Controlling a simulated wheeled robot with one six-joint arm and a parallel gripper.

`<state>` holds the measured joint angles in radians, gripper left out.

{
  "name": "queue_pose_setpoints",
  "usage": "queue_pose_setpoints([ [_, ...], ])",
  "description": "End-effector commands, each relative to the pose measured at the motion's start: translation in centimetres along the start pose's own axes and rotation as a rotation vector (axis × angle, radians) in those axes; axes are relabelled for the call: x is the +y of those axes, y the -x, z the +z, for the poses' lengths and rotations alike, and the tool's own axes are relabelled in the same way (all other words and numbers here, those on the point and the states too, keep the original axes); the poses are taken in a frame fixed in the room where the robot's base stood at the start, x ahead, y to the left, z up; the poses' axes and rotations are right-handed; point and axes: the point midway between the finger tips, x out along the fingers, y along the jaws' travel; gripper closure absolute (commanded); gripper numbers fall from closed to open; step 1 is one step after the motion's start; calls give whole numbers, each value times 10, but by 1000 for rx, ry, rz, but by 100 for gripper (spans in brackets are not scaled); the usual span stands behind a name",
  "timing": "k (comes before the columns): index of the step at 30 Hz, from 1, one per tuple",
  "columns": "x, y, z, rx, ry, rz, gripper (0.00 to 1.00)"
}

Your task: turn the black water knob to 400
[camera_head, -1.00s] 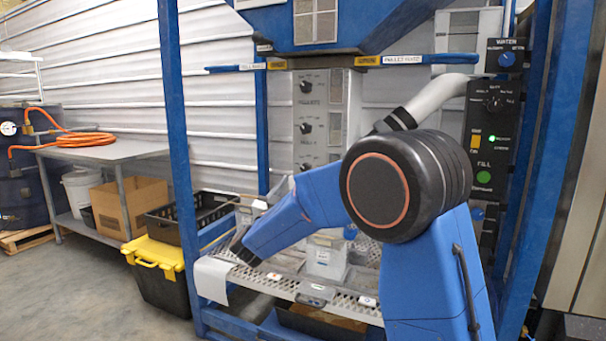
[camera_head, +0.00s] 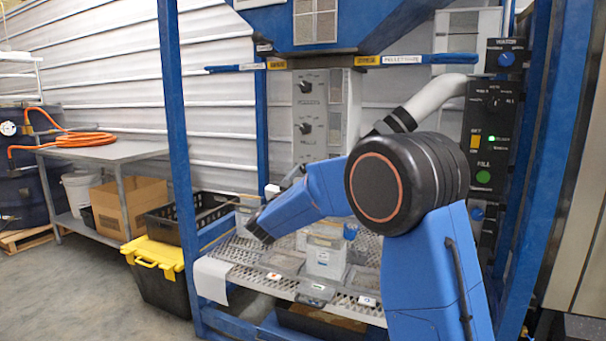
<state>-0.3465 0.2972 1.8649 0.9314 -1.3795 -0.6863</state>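The black water knob (camera_head: 494,101) sits on the upper part of the dark control panel (camera_head: 478,150) at the right of the frame. Small markings surround it, too small to read, so its setting cannot be told. My blue arm stands in front of the hopper, left of the panel, its forearm reaching left and down over the perforated shelf. My gripper cannot be made out clearly; the arm's far end is small and partly hidden behind the forearm. Nothing of mine touches the knob.
A blue knob (camera_head: 506,59) is above the black one; a green button (camera_head: 484,177) and yellow switch (camera_head: 475,142) are below. Containers (camera_head: 325,258) stand on the shelf (camera_head: 232,252).

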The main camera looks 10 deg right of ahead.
Motion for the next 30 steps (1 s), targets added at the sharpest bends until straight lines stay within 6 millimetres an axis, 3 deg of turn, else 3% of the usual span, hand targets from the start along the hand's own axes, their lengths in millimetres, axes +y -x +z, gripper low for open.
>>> queue_pose_setpoints([
  [2,0,0,0,0,0,0,90],
  [14,-1,1,0,0,-60,25,90],
  [30,-4,0,0,-1,-428,178,90],
])
